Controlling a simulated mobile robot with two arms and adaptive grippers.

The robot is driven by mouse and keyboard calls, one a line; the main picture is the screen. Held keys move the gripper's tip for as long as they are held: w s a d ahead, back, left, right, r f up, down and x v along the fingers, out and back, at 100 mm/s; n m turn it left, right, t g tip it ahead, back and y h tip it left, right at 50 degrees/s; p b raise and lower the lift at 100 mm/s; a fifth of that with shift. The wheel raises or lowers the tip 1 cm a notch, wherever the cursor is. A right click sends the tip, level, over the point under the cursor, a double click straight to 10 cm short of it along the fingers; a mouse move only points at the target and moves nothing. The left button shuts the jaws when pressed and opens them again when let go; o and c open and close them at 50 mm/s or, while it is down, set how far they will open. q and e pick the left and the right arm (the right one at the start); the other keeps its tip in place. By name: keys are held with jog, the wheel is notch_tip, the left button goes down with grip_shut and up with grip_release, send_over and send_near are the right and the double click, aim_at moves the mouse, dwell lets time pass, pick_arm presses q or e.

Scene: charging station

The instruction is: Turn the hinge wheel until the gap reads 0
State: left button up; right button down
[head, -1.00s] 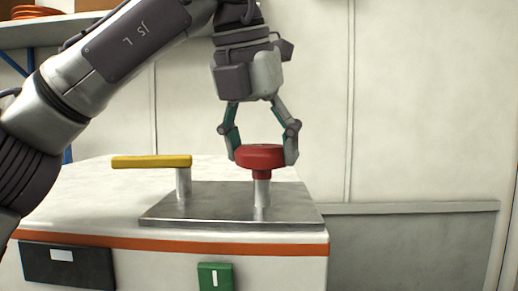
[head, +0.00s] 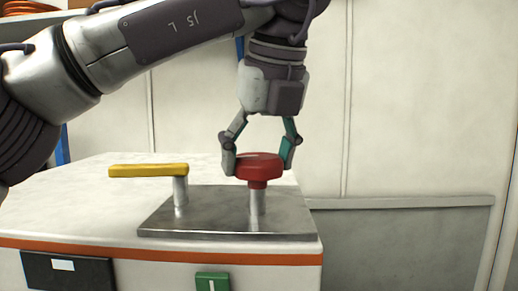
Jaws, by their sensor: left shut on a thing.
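A red wheel (head: 259,168) sits on a short metal post (head: 257,203) that stands on a grey metal plate (head: 205,222). My left gripper (head: 258,166) comes down from above and is shut on the red wheel, one finger on its left side and one on its right. A yellow lever (head: 148,170) on its own post stands to the left on the same plate. No gap reading shows in the view. My right gripper is not in view.
The plate lies on a white cabinet (head: 75,205) with an orange stripe along its front edge. A black panel (head: 68,272) and a green switch (head: 212,282) are on the cabinet's front. A wall (head: 420,110) stands behind; the space right of the cabinet is free.

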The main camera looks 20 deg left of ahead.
aim_at(267, 159)
pick_arm(q)
jog(key=shift+a+r+n, duration=0.1)
jog(key=shift+n, duration=0.5)
jog(key=o, duration=0.9)
jog(key=shift+w, duration=0.1)
jog(key=shift+o, duration=1.3)
jog(key=shift+w+a, duration=0.15)
jog(key=shift+s+d+r, duration=0.2)
jog(key=v, duration=0.6)
jog(key=shift+d+r, duration=0.15)
jog(key=shift+r, duration=0.25)
jog(key=shift+w, duration=0.1)
